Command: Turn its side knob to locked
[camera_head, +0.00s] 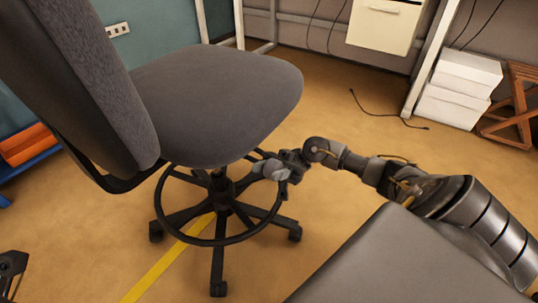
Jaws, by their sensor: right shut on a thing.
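A grey office chair (215,95) with a backrest, a round foot ring and a wheeled base stands left of centre. My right gripper (272,168) reaches in from the right, just under the right edge of the seat. It is shut on the chair's side knob, which is mostly hidden by the fingers. I cannot tell which way the knob is turned. A dark part at the lower left edge looks like my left gripper (10,268). It is cut off by the frame, and its fingers do not show clearly.
A yellow line (165,263) runs along the floor under the chair. A thin black cable (385,113) lies on the floor behind. White boxes (460,88) and a brown wooden stool (520,105) stand at the back right. An orange bin (28,145) is at the left.

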